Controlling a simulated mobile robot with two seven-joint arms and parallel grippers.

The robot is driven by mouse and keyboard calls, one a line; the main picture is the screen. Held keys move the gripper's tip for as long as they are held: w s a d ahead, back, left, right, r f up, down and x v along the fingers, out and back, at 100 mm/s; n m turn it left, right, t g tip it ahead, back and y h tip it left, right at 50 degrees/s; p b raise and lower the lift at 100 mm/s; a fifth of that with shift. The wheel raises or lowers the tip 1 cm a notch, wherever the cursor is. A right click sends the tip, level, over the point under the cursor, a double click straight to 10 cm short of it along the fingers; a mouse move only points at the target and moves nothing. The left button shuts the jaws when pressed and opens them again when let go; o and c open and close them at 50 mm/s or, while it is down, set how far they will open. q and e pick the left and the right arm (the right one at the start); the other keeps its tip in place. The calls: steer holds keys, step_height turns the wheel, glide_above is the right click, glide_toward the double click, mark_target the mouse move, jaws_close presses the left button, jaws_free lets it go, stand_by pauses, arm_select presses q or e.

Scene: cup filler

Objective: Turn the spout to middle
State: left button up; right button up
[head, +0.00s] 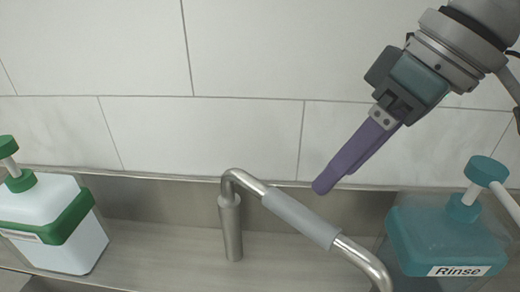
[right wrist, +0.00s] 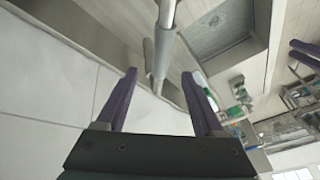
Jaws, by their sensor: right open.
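The metal spout (head: 298,217) rises from its upright post (head: 231,228) on the ledge and slants to the lower right, with a matte grey sleeve along its middle. Its bent end reaches the bottom edge of the head view. My right gripper (head: 323,187), with purple fingers, is above the sleeve, empty. In the right wrist view the gripper (right wrist: 158,73) has its fingers apart, and the spout (right wrist: 163,48) shows in the gap beyond them. I see no contact. Purple fingers at that view's right edge look like my left gripper (right wrist: 304,53); their opening is unclear.
A white bottle with a green pump (head: 50,225) stands at the left. A teal bottle labelled Rinse (head: 445,240) stands at the right, near the spout's end. A tiled wall (head: 230,60) rises behind the ledge. A sink basin (right wrist: 222,32) shows in the wrist view.

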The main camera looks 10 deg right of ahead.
mark_target(305, 210)
steer(key=x, duration=0.8)
steer(key=shift+s+a+f+p, duration=0.2)
steer(key=shift+a+f+p, duration=0.1)
steer(key=shift+p, duration=0.05)
jaws_close()
steer(key=shift+r, duration=0.1)
stand_by(0.8)
